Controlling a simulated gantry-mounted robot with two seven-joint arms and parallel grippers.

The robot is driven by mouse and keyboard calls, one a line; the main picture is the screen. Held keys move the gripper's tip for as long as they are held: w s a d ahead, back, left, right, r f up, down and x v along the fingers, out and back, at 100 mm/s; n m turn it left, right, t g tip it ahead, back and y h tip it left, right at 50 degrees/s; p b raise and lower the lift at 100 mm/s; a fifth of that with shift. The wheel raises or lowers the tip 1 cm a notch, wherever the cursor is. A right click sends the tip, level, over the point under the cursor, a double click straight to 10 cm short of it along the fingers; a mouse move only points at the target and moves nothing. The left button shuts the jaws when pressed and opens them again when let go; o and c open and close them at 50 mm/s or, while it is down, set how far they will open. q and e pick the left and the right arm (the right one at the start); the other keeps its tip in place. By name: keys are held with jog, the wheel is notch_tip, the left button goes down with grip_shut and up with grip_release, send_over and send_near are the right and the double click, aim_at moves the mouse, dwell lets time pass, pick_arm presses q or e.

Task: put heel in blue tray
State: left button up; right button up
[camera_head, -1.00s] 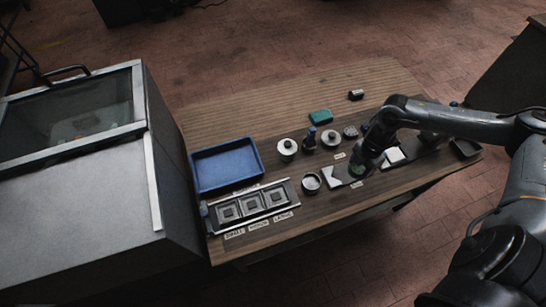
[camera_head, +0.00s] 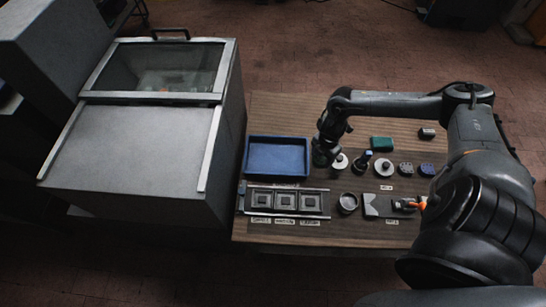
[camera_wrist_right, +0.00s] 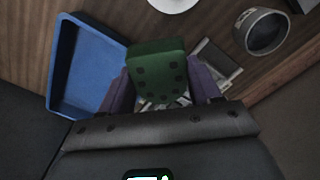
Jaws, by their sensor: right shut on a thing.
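The blue tray (camera_head: 277,157) lies on the wooden table beside the press cabinet. It looks empty, and it shows at the left in the right wrist view (camera_wrist_right: 62,70). My right gripper (camera_head: 322,155) is near the tray's right edge in the head view. In the wrist view the gripper (camera_wrist_right: 160,88) is shut on the heel (camera_wrist_right: 155,62), a green block with dark round dots, held between two purple fingers. The held heel is to the right of the tray there, and the arm mostly hides it in the head view. My left gripper is not in view.
A rack with three square slots (camera_head: 285,201) lies in front of the tray. A round cup (camera_head: 348,203), several small jars and lids, and another green block (camera_head: 382,144) stand to the right. The grey press cabinet (camera_head: 150,140) rises on the left.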

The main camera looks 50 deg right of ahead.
jog(key=b, duration=0.2)
send_over(293, 159)
notch_tip(293, 159, down, 7)
jog(key=shift+s+r, duration=0.1)
jog(key=shift+f, duration=2)
jog(key=shift+f, duration=0.2)
jog(key=o, duration=1.1)
jog(key=shift+r, duration=0.15)
